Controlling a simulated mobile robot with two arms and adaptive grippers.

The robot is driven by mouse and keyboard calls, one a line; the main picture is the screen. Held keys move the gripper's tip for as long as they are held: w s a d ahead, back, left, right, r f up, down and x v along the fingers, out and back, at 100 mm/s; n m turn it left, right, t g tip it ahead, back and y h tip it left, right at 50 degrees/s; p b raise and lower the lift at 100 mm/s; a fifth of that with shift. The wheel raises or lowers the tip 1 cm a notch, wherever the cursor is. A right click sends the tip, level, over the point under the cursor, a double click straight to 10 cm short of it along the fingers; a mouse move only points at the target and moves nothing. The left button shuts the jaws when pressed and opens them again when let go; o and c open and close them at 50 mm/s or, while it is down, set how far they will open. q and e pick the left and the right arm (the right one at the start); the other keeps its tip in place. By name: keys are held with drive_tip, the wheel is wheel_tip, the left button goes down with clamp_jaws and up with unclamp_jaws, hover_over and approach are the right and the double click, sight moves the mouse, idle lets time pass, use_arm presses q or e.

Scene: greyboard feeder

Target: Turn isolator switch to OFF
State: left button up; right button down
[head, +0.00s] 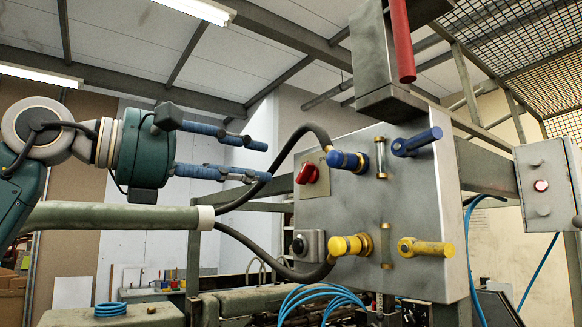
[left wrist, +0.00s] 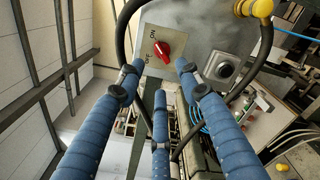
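The isolator switch is a red rotary knob (head: 306,174) on a beige plate (head: 317,188), at the left side of the grey panel. In the left wrist view the knob (left wrist: 163,50) sits between an ON label and an OFF label. I cannot tell for sure which one it points to. My left gripper (head: 267,162) is open and empty, its blue fingers spread and pointing at the knob. In the left wrist view the fingertips (left wrist: 161,75) are short of the knob and not touching it. My right gripper is not in view.
The grey panel (head: 345,220) carries blue and yellow fittings with black hoses; one hose (head: 283,163) loops close to my left fingers. A grey push-button box (head: 308,245) sits below the switch. A red bar (head: 402,40) hangs above the panel.

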sight(300, 172)
use_arm(q)
drive_tip(key=p+x, duration=0.3)
drive_tip(key=x, duration=0.5)
drive_tip(key=shift+w+d, duration=0.15)
drive_tip(key=shift+d, duration=0.1)
clamp_jaws()
